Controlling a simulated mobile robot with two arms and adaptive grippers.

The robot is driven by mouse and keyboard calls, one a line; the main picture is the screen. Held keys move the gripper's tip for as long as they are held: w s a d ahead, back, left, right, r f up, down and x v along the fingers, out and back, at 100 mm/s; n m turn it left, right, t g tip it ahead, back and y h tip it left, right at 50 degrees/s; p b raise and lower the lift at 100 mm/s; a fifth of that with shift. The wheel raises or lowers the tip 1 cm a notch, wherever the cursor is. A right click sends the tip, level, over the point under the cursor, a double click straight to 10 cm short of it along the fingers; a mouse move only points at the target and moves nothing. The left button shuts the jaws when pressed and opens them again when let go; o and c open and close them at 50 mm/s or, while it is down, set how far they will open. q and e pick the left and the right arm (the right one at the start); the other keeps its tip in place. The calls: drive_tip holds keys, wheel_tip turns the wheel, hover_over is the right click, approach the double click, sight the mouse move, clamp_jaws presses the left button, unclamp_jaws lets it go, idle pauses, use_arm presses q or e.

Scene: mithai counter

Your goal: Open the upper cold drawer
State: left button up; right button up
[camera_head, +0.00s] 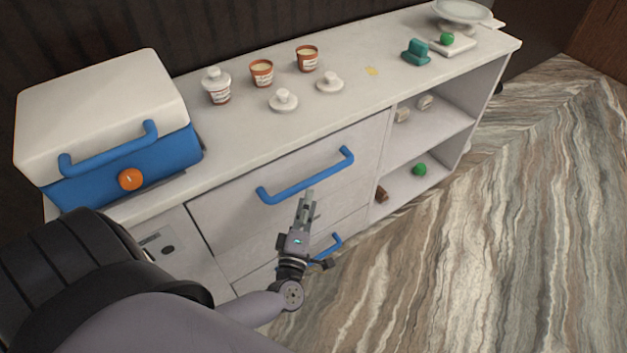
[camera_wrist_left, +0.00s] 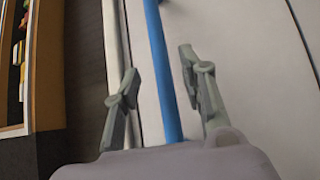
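The upper cold drawer (camera_head: 335,165) is the wide white front under the counter, and it looks closed. Its blue bar handle (camera_head: 306,178) runs across the upper part of the front. My left gripper (camera_head: 307,197) is just below the middle of this handle in the head view. In the left wrist view, the left gripper (camera_wrist_left: 160,80) is open, with its fingers spread on either side of the blue handle (camera_wrist_left: 162,70). I cannot tell whether either finger touches the bar. My right gripper is not in view.
A lower drawer with a blue handle (camera_head: 328,250) is partly hidden by my gripper. A blue-and-white box (camera_head: 105,120) with an orange knob stands on the counter (camera_head: 240,150), beside several cups and lids. Open shelves (camera_head: 435,125) are on the right; the floor (camera_head: 480,240) is clear.

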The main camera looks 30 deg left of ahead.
sight(313, 181)
use_arm(q)
drive_tip(key=x, duration=0.7)
drive_tip(key=shift+b, duration=0.4)
drive_tip(key=shift+c, duration=0.5)
clamp_jaws()
